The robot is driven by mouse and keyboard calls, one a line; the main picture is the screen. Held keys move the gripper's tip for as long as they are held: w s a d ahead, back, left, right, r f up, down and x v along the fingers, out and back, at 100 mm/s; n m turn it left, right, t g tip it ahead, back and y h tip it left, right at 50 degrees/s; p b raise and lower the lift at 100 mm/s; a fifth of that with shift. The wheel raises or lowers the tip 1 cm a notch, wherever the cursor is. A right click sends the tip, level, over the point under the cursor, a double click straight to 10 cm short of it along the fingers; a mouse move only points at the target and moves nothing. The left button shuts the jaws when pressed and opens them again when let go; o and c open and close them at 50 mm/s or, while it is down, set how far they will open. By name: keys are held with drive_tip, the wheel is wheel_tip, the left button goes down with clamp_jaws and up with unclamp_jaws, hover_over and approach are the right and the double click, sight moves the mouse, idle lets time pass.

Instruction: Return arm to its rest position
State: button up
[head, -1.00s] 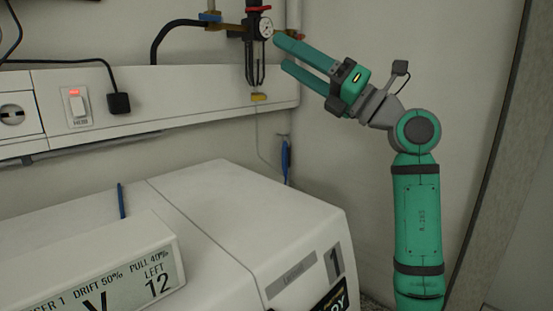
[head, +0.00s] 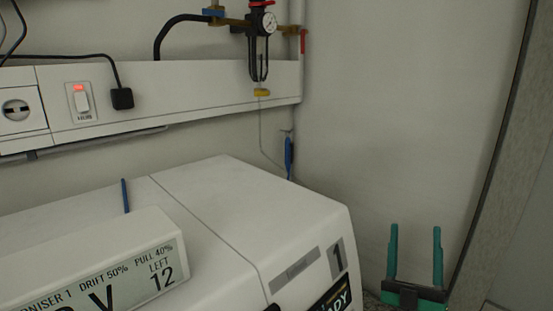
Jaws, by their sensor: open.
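My gripper (head: 415,236) shows at the lower right of the head view. Its two green fingers point up and stand well apart, with nothing between them. It is open and empty, to the right of the white machine marked 1 and apart from it in the picture. The rest of my arm is out of view below the frame.
The white machine (head: 225,205) fills the lower left, with a display box (head: 95,270) in front. A wall trunking (head: 190,95) carries a lit red switch (head: 82,102). A pressure gauge (head: 269,23) hangs above. The right wall (head: 400,120) is bare.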

drive_tip(key=s+d+f+m+g+h, duration=0.1)
drive_tip(key=s+f+m+g+h, duration=0.15)
drive_tip(key=s+f, duration=0.45)
drive_tip(key=s+d+f+m+g+h, duration=0.1)
drive_tip(key=s+f+m+g+h, duration=0.2)
drive_tip(key=f, duration=0.8)
drive_tip(key=s+d+f+m+g+h, duration=0.1)
drive_tip(key=s+f+m+g, duration=0.25)
drive_tip(key=f, duration=0.55)
drive_tip(key=s+a+f+n+y, duration=0.2)
drive_tip(key=s+a+f+y, duration=0.3)
drive_tip(key=a, duration=0.4)
drive_tip(key=s+a+f+n+y, duration=0.1)
drive_tip(key=s+a+f+y, duration=0.2)
drive_tip(key=s+a+f, duration=0.5)
drive_tip(key=s+a+r+g+y, duration=0.1)
drive_tip(key=s+a+g+y, duration=0.1)
drive_tip(key=s+a, duration=0.5)
drive_tip(key=s+a+r+n+g+y, duration=0.1)
drive_tip(key=s+a+r+g+y, duration=0.1)
drive_tip(key=s+a, duration=0.5)
drive_tip(key=a, duration=0.2)
drive_tip(key=shift+s+a+r+n, duration=0.25)
drive_tip(key=shift+s+a+n, duration=0.05)
drive_tip(key=shift+s+a, duration=0.05)
drive_tip(key=shift+w, duration=0.2)
drive_tip(key=shift+s, duration=0.1)
